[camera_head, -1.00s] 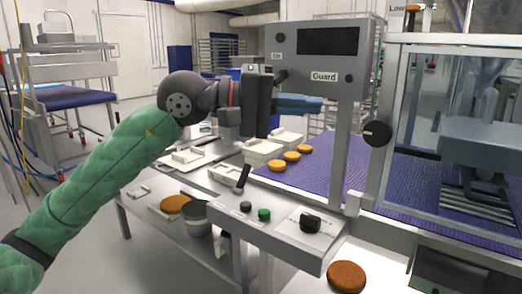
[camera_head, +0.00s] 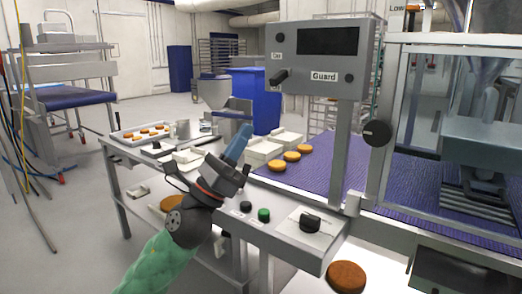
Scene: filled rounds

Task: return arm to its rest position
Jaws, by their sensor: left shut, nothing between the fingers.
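My left arm, in a green padded sleeve, comes in from the bottom left in the head view. My left gripper (camera_head: 238,144) has blue fingers that point up and slightly right. The fingers are together and empty. The gripper is in front of the side table and left of the purple conveyor belt (camera_head: 345,172). My right gripper is not in view.
Several orange-brown rounds (camera_head: 291,156) lie on the belt, and one (camera_head: 347,277) lies at the bottom right. A tray (camera_head: 146,134) of rounds is on the side table. The Guard box (camera_head: 318,55) and glazed machine frame (camera_head: 393,130) stand right.

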